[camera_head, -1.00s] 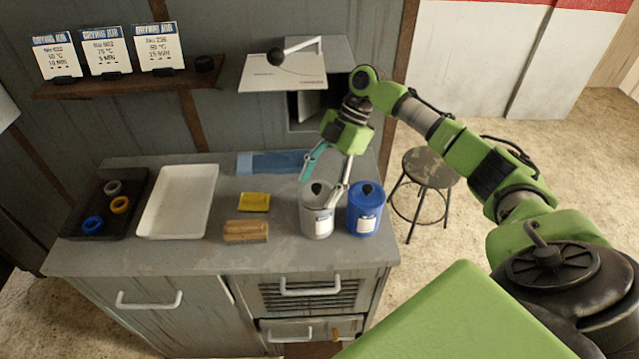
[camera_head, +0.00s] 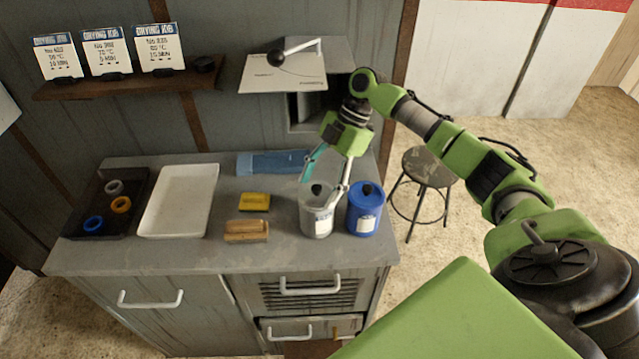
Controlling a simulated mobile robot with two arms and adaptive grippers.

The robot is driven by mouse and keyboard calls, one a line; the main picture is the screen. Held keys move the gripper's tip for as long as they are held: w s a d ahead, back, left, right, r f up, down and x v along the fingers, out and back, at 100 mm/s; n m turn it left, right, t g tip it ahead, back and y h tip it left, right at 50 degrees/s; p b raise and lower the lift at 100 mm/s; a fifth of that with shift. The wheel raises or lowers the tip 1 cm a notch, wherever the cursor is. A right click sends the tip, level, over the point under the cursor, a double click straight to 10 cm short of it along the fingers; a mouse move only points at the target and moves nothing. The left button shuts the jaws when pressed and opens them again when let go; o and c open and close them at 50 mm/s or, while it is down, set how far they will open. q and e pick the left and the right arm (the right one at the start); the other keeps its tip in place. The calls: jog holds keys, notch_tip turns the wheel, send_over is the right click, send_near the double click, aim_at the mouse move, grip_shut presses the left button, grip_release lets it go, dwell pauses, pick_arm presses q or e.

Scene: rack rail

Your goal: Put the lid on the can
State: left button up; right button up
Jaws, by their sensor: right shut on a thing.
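A grey can (camera_head: 317,222) with a white label stands near the right end of the counter. A grey lid (camera_head: 317,194) with a black knob sits at its top; whether it is fully seated cannot be told. My right gripper (camera_head: 325,186) reaches down from above with its fingers around the lid area, shut on the lid. A blue can (camera_head: 364,213) with its own blue lid and black knob stands just right of the grey can. My left gripper is not in view.
A wooden block (camera_head: 246,231), a yellow block (camera_head: 255,203) and a blue mat (camera_head: 272,163) lie left of the cans. A white tray (camera_head: 180,226) and a black tray (camera_head: 135,190) with coloured rings stand further left. A stool (camera_head: 428,165) is beyond the counter's right end.

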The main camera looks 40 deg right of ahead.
dwell(0.3)
jog(key=o, duration=1.6)
jog(key=shift+o, duration=0.2)
jog(key=shift+r+p, duration=3.05)
jog(key=shift+r, duration=0.5)
grip_shut()
jog(key=shift+f, duration=0.35)
